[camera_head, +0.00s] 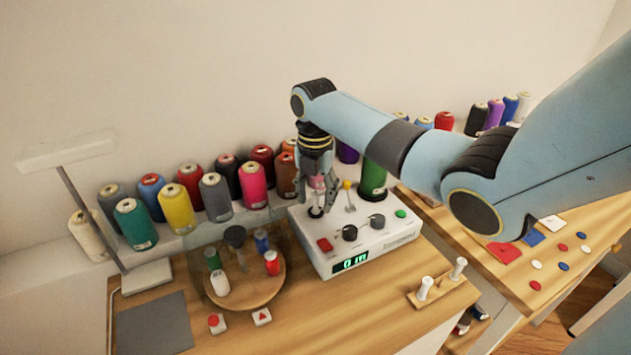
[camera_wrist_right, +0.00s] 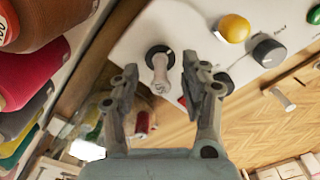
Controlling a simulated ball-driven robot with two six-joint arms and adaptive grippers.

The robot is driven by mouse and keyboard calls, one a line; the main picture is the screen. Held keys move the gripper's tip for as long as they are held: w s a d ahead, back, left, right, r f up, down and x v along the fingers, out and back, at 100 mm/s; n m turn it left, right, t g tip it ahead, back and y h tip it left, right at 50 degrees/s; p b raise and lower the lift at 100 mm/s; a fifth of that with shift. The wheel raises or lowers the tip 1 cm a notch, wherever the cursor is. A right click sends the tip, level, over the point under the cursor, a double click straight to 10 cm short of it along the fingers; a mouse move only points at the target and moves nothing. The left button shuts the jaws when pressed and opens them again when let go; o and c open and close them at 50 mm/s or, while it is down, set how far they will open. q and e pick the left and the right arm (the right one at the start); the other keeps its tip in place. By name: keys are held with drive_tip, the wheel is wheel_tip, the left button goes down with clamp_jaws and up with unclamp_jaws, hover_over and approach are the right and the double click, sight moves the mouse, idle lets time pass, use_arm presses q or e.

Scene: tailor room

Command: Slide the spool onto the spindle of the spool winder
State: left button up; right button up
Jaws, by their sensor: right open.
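The white spool winder (camera_head: 372,236) stands on the wooden table, with a red button, black knobs and a green display. In the right wrist view, a small pale spool (camera_wrist_right: 161,72) stands at the black round spindle base (camera_wrist_right: 152,52) on the winder's top. It appears to be on the spindle, but I cannot see how far down it sits. My right gripper (camera_head: 317,188) is above the winder's left part. Its fingers (camera_wrist_right: 161,66) are open, one on each side of the spool, with gaps visible. My left gripper is in neither view.
A wooden holder (camera_head: 443,294) with two pale upright pieces stands right of the winder. A round wooden tray (camera_head: 245,296) with small colored spools is at left, under a clear cover. Large thread cones line the back. A yellow-topped lever (camera_head: 348,194) and a green cone (camera_head: 374,177) stand close by.

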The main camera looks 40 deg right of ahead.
drive_tip(key=shift+r, duration=0.2)
wheel_tip(320, 180, up, 12)
drive_tip(key=shift+f, duration=0.2)
